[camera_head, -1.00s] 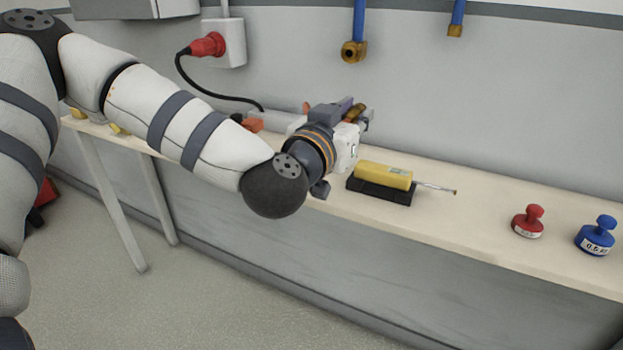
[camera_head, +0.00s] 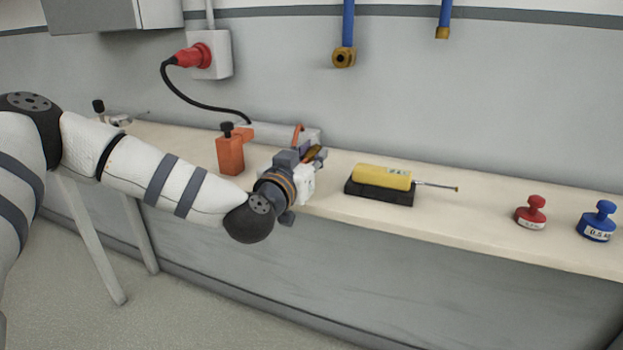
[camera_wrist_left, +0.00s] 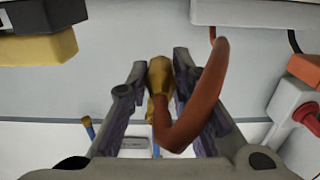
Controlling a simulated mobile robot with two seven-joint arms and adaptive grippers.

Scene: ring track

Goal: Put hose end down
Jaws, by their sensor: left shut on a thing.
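The hose end is a brass fitting (camera_wrist_left: 159,78) on an orange-red hose (camera_wrist_left: 200,105), which bends in a loop beside it in the left wrist view. My left gripper (camera_head: 317,157) is shut on the hose end, with one finger on each side of it. In the head view the gripper is low at the bench (camera_head: 465,205), left of the yellow tool. My wrist partly hides the hose end there, and I cannot tell whether it touches the bench top. My right gripper is out of view.
A yellow tool on a black base (camera_head: 380,190) lies right of the gripper. Red (camera_head: 531,212) and blue (camera_head: 597,221) weights stand far right. Blue pipes (camera_head: 348,25) hang above.

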